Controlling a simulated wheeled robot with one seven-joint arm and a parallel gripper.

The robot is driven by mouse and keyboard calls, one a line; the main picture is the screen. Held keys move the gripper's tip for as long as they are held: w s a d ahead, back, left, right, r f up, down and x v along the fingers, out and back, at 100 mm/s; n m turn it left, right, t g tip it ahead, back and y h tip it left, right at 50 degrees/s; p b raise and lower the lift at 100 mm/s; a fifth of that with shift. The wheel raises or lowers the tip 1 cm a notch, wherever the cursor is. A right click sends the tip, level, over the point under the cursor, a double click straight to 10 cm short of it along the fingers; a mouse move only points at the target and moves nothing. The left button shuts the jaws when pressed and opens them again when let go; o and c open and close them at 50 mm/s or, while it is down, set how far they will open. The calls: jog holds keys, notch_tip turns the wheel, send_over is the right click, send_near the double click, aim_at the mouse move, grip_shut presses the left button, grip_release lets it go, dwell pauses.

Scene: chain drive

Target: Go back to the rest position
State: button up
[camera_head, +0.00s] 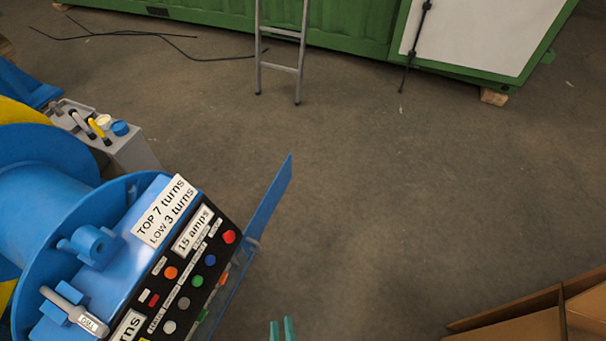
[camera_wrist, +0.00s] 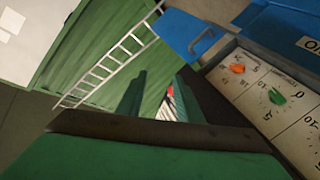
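My gripper (camera_head: 282,329) shows only as two teal fingertips at the bottom edge of the head view, right of the blue machine's control panel. The tips are a little apart, with floor visible between them. In the wrist view the green fingers (camera_wrist: 162,82) stand apart with nothing held between them. A small red and white patch shows in the gap, too small to tell what it is. The rest of my arm is out of the head view.
The blue machine (camera_head: 110,262) with its button panel (camera_head: 190,280) fills the lower left; its blue flap (camera_head: 270,199) juts out. A cardboard box (camera_head: 535,325) is at lower right. A ladder (camera_head: 281,68) leans on the green container (camera_head: 340,32). The middle floor is clear.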

jog(key=s+d+r+m, duration=0.1)
jog(key=d+r+m, duration=0.1)
jog(key=r, duration=0.4)
jog(key=s+d+r+m+h, duration=0.1)
jog(key=d+r+m, duration=0.1)
jog(key=r+m, duration=0.2)
jog(key=s+d+r+m+g+h, duration=0.1)
jog(key=d+r+m, duration=0.1)
jog(key=r, duration=0.7)
jog(key=shift+s+r+m, duration=0.3)
jog(key=shift+r+m, duration=0.05)
jog(key=shift+m, duration=0.05)
jog(key=shift+w, duration=0.1)
